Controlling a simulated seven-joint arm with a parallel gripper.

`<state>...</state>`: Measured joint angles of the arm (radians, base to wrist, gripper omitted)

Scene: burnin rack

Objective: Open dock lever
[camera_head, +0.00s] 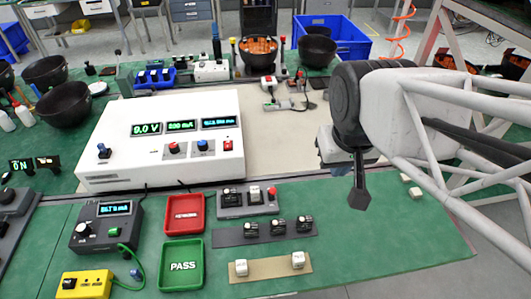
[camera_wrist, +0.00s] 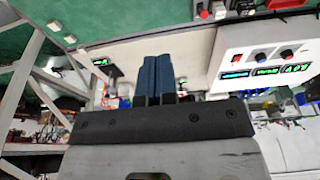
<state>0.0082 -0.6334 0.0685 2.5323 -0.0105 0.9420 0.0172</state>
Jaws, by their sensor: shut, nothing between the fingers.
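My gripper (camera_head: 360,188) hangs above the right part of the green bench, its dark fingers pointing down and shut on nothing. In the wrist view the two blue-grey fingers (camera_wrist: 158,78) lie side by side with nothing between them. A small grey dock (camera_head: 247,210) sits on the bench left of my gripper, in front of the white power supply. It holds a black block (camera_head: 232,197) and a light upright part (camera_head: 254,194) that may be its lever; the lever's position is too small to tell. My gripper is well apart from the dock.
The white power supply (camera_head: 160,165) stands behind the dock. A red tray (camera_head: 184,214) and a green PASS tray (camera_head: 183,265) lie left of it. A dark strip (camera_head: 233,238) with several black blocks and a tan strip (camera_head: 270,270) with white blocks lie in front. The bench's right front is clear.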

